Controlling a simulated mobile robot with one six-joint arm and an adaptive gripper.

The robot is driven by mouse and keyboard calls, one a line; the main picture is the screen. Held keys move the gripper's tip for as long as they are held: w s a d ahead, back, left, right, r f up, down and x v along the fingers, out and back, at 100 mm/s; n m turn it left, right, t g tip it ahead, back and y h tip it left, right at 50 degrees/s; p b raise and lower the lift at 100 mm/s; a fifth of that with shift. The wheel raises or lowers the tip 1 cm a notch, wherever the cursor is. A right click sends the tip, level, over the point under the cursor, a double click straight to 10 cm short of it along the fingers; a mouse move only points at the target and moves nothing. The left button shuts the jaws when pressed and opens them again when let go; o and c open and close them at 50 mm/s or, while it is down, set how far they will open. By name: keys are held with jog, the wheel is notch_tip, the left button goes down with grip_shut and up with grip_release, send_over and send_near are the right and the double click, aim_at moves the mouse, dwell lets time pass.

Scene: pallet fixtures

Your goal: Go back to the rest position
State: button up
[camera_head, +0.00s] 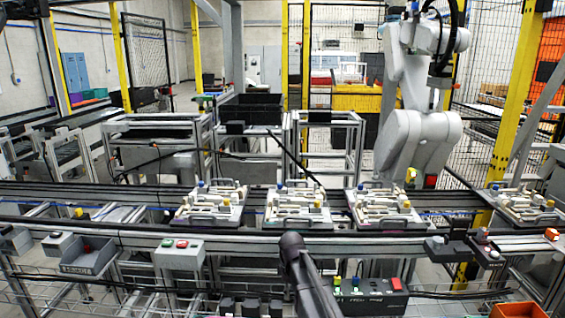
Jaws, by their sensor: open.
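My dark arm rises from the bottom middle of the view, and my gripper (291,243) is at its far end, in front of the conveyor's near rail. The finger gap is small and hard to make out, and I see nothing held in it. Behind it, pallet fixtures stand in a row on the conveyor: one on the left (190,218), one in the middle (275,219), one right of middle (372,221) and one at the far right (530,222). My gripper looks apart from them.
A control box with buttons (180,256) and a grey bin (88,260) are at the near left. A dark button panel (370,298) is just right of my arm. A white robot arm (415,135) stands behind the conveyor. Black cables (470,294) run along the front.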

jog(key=s+d+r+m+p, duration=0.3)
jog(key=s+d+m, duration=0.3)
jog(key=s, duration=0.3)
jog(key=s+d+r+m+p, duration=0.4)
jog(key=s+d+r+m, duration=0.1)
jog(key=s+d, duration=0.3)
jog(key=shift+s+d+m, duration=0.25)
jog(key=shift+s+m, duration=0.25)
jog(key=shift+s, duration=0.35)
